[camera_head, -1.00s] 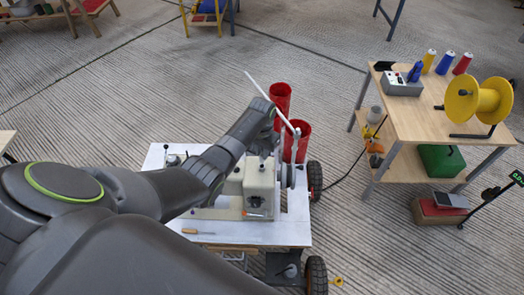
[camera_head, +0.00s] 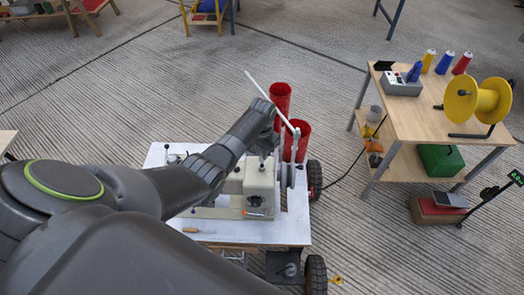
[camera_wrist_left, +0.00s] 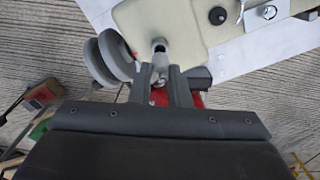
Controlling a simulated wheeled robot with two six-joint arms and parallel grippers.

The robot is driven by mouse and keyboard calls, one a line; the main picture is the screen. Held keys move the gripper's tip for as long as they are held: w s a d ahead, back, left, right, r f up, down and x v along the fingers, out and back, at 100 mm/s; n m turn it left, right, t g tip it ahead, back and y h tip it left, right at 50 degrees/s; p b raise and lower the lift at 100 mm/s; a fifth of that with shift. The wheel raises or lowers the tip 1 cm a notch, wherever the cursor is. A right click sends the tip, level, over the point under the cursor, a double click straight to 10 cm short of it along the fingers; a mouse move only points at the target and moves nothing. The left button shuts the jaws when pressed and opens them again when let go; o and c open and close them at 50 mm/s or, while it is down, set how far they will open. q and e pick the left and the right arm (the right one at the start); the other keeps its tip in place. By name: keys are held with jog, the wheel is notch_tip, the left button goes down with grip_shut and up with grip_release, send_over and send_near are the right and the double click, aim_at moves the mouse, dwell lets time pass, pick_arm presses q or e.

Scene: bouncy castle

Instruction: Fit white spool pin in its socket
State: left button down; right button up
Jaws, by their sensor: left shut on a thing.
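The pale sewing machine (camera_head: 258,185) stands on a white-topped cart. My left gripper (camera_head: 264,157) points down at the top of the machine near its right end; its fingers are small and partly hidden by my wrist. In the left wrist view my left gripper (camera_wrist_left: 161,78) is shut on a short pale piece, seemingly the white spool pin (camera_wrist_left: 157,72). My right gripper is out of view.
Grey handwheels (camera_wrist_left: 108,58) sit close beside the fingers. A thin white rod (camera_head: 256,84) crosses behind my wrist. An orange-handled tool (camera_head: 198,230) lies on the cart top (camera_head: 270,232). A wooden table (camera_head: 425,115) stands at right.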

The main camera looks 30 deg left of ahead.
pick_arm(q)
jog(key=shift+f+b, duration=0.45)
jog(key=shift+f, duration=0.3)
dwell(0.7)
jog(key=shift+f, duration=0.65)
dwell(0.6)
jog(key=c, duration=1.3)
grip_release()
jog(key=shift+r, duration=0.45)
notch_tip(320, 180, up, 16)
jog(key=shift+r, duration=0.25)
jog(key=shift+f, duration=0.1)
